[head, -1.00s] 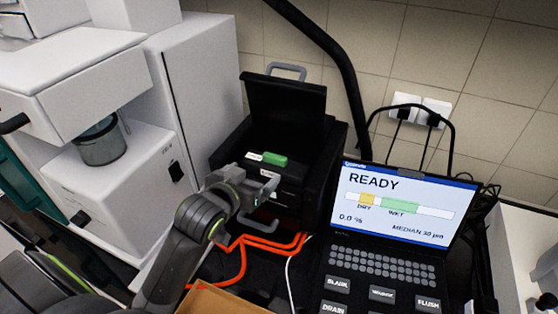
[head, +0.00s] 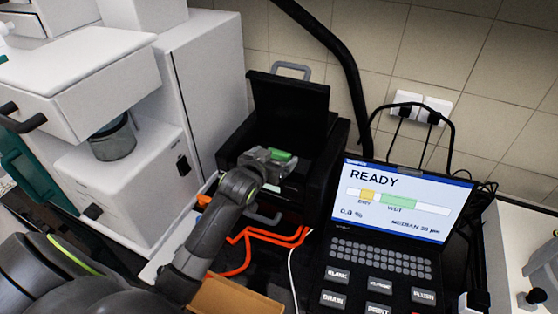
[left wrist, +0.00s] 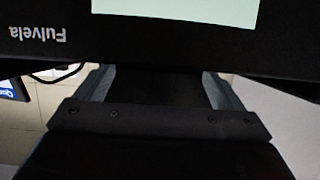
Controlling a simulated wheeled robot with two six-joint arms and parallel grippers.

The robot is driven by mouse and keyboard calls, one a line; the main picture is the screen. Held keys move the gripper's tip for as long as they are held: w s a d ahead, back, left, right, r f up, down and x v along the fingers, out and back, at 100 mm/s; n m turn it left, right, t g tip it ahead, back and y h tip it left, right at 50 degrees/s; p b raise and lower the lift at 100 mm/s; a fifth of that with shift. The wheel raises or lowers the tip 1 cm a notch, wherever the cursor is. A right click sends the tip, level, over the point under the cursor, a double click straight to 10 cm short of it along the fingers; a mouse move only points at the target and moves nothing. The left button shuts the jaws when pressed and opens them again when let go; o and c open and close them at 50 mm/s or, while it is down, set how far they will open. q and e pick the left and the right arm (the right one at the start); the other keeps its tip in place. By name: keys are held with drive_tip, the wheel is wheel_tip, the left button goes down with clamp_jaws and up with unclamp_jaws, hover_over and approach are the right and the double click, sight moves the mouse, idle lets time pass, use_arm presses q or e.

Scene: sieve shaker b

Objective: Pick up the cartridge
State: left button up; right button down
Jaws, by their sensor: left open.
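The cartridge, seen as a green-topped block (head: 281,155), sits inside the open black box (head: 235,150) in the head view. My left gripper (head: 270,160) is open and reaches over the front of the box, right at the cartridge. It hides most of the cartridge's lower and left part. I cannot tell whether the fingers touch it or stand around it. The left wrist view shows a dark surface with the upside-down word "Fulvela" and a pale panel (left wrist: 175,12); the cartridge cannot be made out there. My right gripper is not in view.
The box's lid (head: 288,105) stands raised behind the cartridge. A laptop-like console (head: 400,210) reading READY stands to the right. Orange cables (head: 265,237) run in front of the box. A white machine (head: 120,180) stands close on the left. A cardboard box (head: 235,297) lies at the front.

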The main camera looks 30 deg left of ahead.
sight(279, 152)
use_arm(q)
drive_tip(key=shift+w+a+f+p, duration=0.1)
drive_tip(key=shift+w+p, duration=0.2)
drive_tip(key=shift+w, duration=0.05)
drive_tip(key=p+x, duration=0.1)
drive_tip(key=x, duration=0.1)
drive_tip(key=shift+w+a+f, duration=0.1)
drive_tip(key=shift+w+f, duration=0.1)
drive_tip(key=shift+w, duration=0.05)
drive_tip(key=shift+w+f, duration=0.35)
drive_tip(key=shift+w, duration=0.25)
drive_tip(key=shift+c, duration=0.4)
drive_tip(key=c, duration=1.2)
drive_tip(key=shift+r, duration=0.1)
drive_tip(key=shift+c, duration=0.4)
